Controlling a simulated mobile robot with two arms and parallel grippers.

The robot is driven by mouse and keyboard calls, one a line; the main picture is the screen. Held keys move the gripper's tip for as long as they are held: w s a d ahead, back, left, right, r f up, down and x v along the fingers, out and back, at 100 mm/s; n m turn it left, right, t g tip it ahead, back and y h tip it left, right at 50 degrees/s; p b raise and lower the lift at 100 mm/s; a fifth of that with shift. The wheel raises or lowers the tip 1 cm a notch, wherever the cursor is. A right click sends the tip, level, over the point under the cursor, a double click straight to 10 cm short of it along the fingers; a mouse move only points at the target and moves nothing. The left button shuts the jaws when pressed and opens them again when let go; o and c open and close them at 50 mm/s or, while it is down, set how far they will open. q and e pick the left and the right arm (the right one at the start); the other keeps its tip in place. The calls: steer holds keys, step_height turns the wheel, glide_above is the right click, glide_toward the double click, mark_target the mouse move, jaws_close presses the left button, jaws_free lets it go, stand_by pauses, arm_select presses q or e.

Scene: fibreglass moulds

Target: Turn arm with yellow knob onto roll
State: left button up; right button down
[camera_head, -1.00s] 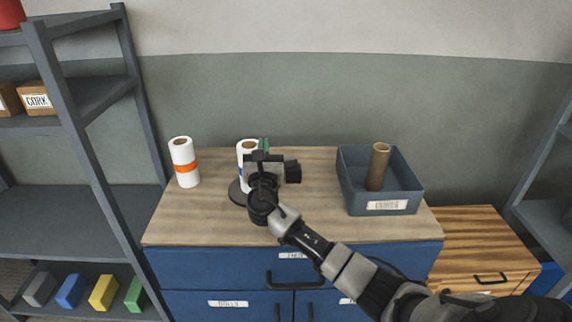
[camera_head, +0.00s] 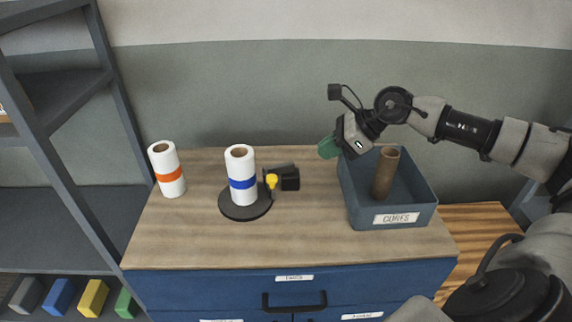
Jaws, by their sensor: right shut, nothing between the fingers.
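A white roll with a blue band (camera_head: 241,170) stands upright on a round black base (camera_head: 246,209) on the cabinet top. Just right of the roll is a dark arm (camera_head: 288,178) with a yellow knob (camera_head: 271,180). The knob is close to the roll's right side; I cannot tell whether the arm touches it. My right gripper (camera_head: 328,147), with green fingertips, is shut and empty, raised above the back of the cabinet top near the bin's left edge, apart from the arm and roll. My left gripper is not in view.
A white roll with an orange band (camera_head: 167,170) stands at the left. A grey-blue bin (camera_head: 407,215) labelled CORES holds an upright brown tube (camera_head: 385,173) at the right. The front middle of the wooden top (camera_head: 300,230) is clear. A grey shelf rack (camera_head: 60,170) stands at the left.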

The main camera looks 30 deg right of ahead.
steer(key=w+a+f+g+p, duration=0.1)
steer(key=w+a+f+p, duration=0.4)
steer(key=f, duration=0.3)
steer(key=shift+w+a+h, duration=0.3)
steer(key=shift+a, duration=0.6)
steer(key=shift+f, duration=0.1)
